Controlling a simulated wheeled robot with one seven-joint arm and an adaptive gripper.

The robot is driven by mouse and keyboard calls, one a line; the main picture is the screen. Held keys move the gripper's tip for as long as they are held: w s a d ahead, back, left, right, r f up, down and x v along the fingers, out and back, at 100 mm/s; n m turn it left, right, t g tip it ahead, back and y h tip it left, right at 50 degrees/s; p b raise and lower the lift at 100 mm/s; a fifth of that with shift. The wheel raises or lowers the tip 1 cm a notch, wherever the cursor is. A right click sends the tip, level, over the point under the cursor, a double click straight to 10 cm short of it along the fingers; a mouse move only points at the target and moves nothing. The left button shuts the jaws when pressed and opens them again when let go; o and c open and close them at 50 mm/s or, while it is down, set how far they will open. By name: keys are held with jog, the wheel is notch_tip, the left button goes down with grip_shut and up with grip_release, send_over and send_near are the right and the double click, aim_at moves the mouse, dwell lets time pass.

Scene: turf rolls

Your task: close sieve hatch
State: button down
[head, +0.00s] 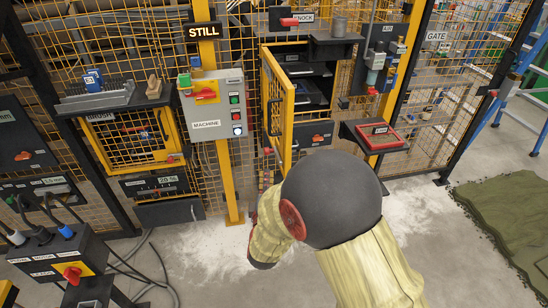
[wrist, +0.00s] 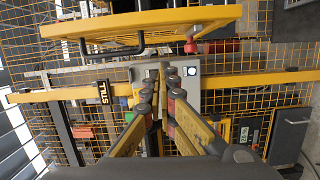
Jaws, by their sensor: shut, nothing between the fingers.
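The sieve hatch is most likely the yellow-framed mesh door (head: 279,105), standing open at the middle of the head view. Dark shelf-like parts (head: 308,90) show in the opening to its right. In the wrist view a yellow frame (wrist: 150,22), apparently the hatch, crosses the top, with a black bar handle (wrist: 110,47) below it. My gripper (wrist: 160,78) is shut and empty, below that frame in the picture and apart from it. In the head view the gripper cannot be made out clearly around my arm.
A grey machine box (head: 213,103) with switches hangs left of the hatch, beside the yellow post (head: 230,180) with the STILL sign. A red tray (head: 381,135) juts out at right. A control box (head: 62,258) with cables stands at lower left. Green turf (head: 510,220) lies at right.

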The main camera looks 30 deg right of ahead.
jog(key=w+d+b, duration=0.4)
jog(key=w+d, duration=0.3)
jog(key=d, duration=0.1)
jog(key=shift+w+d+n, duration=0.3)
jog(key=shift+w, duration=0.1)
dwell(0.3)
